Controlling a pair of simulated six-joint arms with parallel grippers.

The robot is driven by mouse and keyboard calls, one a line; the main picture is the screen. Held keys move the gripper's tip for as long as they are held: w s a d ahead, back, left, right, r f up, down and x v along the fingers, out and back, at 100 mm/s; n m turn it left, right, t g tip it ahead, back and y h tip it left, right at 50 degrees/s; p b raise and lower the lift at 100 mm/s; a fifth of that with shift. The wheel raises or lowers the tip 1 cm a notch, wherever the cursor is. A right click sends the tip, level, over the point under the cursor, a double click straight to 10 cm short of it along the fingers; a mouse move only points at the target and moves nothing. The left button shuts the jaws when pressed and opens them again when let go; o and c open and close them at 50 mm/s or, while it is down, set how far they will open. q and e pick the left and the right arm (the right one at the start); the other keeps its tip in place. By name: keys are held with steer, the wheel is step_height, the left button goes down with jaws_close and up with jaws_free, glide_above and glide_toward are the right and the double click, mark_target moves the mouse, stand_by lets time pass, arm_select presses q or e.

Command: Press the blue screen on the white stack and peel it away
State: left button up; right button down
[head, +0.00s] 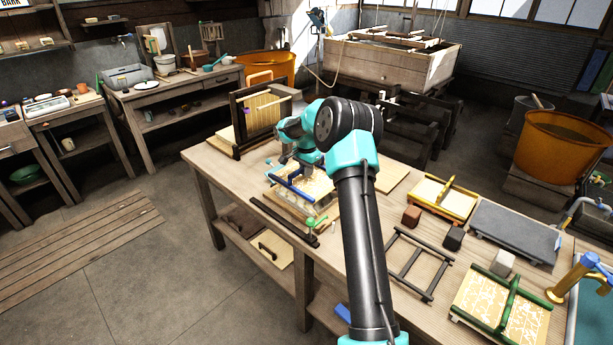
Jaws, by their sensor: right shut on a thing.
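The blue screen (293,192) is a blue-edged frame with a pale mesh, at the middle of the workbench. It lies on or just over a pale board and stack (285,206); I cannot tell whether it touches. My right gripper (286,172) is at the screen's far left part and is shut on the screen. My arm and wrist hide part of the screen's right side and the fingertips are small. My left gripper is not in view.
On the workbench (395,205), a yellow-framed screen (442,197), a green-framed screen (502,307), a dark slab (515,232), small blocks (453,237) and a black rack (417,265) stand to the right. A dark upright frame (262,115) stands behind. A green-knobbed tool (311,224) lies near the front edge.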

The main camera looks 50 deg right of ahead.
steer(key=shift+r, duration=1.15)
